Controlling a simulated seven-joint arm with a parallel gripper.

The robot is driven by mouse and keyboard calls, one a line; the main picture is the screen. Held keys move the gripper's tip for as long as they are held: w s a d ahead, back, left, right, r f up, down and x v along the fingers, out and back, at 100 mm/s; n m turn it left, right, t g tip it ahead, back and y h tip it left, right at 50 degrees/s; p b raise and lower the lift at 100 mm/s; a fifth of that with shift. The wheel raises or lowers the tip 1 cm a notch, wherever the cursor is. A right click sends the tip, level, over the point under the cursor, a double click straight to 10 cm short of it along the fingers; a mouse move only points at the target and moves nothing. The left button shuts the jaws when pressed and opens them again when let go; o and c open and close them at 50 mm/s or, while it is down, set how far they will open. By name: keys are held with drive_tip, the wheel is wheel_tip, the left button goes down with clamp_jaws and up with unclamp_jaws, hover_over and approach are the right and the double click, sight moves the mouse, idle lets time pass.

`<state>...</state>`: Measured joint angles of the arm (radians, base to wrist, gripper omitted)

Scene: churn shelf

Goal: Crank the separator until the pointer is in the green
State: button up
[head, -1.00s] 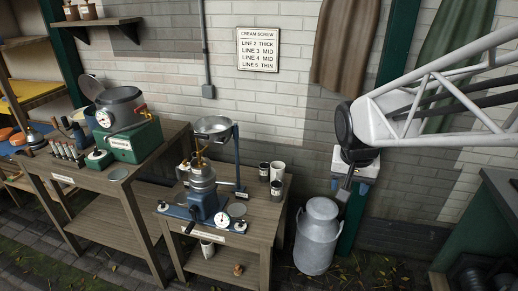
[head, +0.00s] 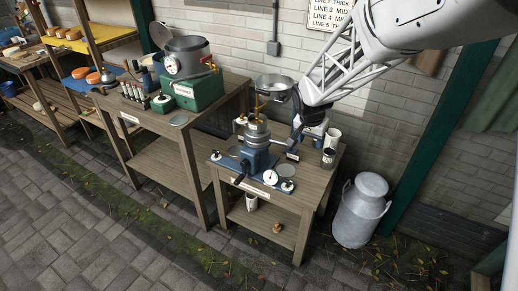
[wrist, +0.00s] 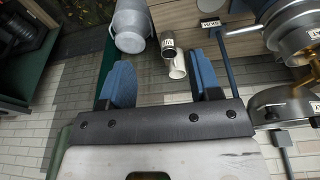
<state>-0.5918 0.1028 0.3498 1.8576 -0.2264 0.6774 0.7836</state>
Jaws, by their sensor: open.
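The separator (head: 256,135) stands on a low wooden table, with a blue base, stacked metal bowls and a supply bowl (head: 273,83) on a post above. A round white dial (head: 270,177) sits on its front; its pointer and any green zone are too small to read. A dark crank handle (head: 238,180) appears at the base's front left. My gripper (head: 298,138) is open and empty, behind and right of the separator, apart from the crank. In the wrist view its two blue fingers (wrist: 163,82) are spread, and the separator's metal bowls (wrist: 290,35) show at the right edge.
A milk churn (head: 361,212) stands on the floor beyond. A green machine (head: 193,90) occupies the left table. The paving (head: 110,220) in front is clear.

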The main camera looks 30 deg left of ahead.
drive_tip(key=a+f, duration=1.3)
drive_tip(key=a, duration=0.4)
hover_over(238, 179)
drive_tip(key=s, duration=0.2)
drive_tip(key=x, duration=0.3)
drive_tip(key=s+x, duration=0.1)
drive_tip(key=x, duration=0.3)
drive_tip(key=s+x, duration=0.1)
drive_tip(key=x, duration=0.2)
drive_tip(key=shift+a+f, duration=0.1)
drive_tip(key=shift+f, duration=0.4)
drive_tip(key=shift+w+f, duration=0.15)
drive_tip(key=shift+f, duration=0.1)
drive_tip(key=shift+x, duration=3.85)
drive_tip(key=shift+w+f, duration=0.1)
drive_tip(key=shift+f, duration=0.25)
drive_tip(key=c, duration=1)
drive_tip(key=shift+o, duration=0.2)
